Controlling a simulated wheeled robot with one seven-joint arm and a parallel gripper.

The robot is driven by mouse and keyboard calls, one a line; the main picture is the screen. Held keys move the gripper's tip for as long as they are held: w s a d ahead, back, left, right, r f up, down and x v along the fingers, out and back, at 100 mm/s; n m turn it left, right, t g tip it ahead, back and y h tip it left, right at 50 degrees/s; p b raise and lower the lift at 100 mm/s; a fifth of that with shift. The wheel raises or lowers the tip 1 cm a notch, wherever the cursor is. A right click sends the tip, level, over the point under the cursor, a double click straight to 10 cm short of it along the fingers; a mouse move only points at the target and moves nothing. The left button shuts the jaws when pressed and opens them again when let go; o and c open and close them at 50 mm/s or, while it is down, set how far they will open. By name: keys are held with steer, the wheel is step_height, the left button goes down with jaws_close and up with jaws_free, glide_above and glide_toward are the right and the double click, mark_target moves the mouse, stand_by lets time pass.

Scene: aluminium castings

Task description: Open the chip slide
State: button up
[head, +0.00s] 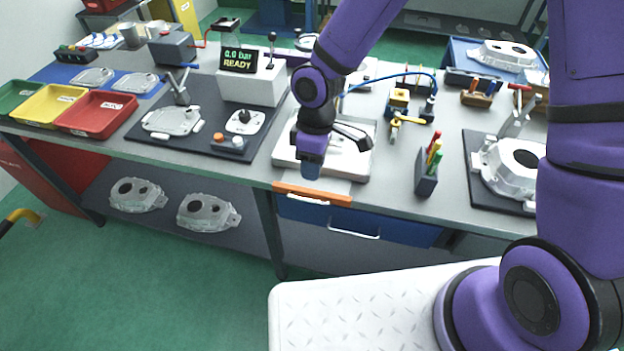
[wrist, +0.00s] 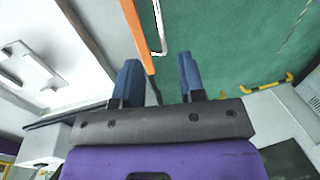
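I take the orange bar (head: 312,194) at the table's front edge, below the white tray-like fixture (head: 347,166), to be the front of the chip slide. It also shows in the wrist view (wrist: 136,32), running down toward the space between my fingers. My gripper (head: 312,172) points down just above and behind this bar in the head view. In the wrist view my gripper (wrist: 160,62) has its two blue fingers apart with nothing held between them. I cannot tell whether a finger touches the bar. The rest of the slide is mostly hidden under the fixture.
A blue drawer (head: 310,214) with a metal handle (head: 355,233) is under the table edge. A holder (head: 427,184) with coloured pens stands to the right. The green floor (head: 180,275) in front is clear.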

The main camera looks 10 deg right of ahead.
steer(key=shift+w+r, duration=0.2)
steer(key=shift+r, duration=0.85)
steer(key=shift+d, duration=0.1)
steer(key=d+r+m+t+h, duration=0.2)
steer(key=d+r+m+t, duration=0.3)
steer(key=d+r, duration=1.05)
steer(key=s+d+r+m+t, duration=0.1)
steer(key=s+d+r+m, duration=0.3)
steer(key=s+r, duration=0.3)
steer(key=s+d+r+m+t+y, duration=0.1)
steer(key=s+d+r+m, duration=0.4)
steer(key=s+r, duration=0.2)
steer(key=shift+s+d+r, duration=0.15)
steer(key=shift+s+d, duration=0.15)
steer(key=shift+d, duration=0.1)
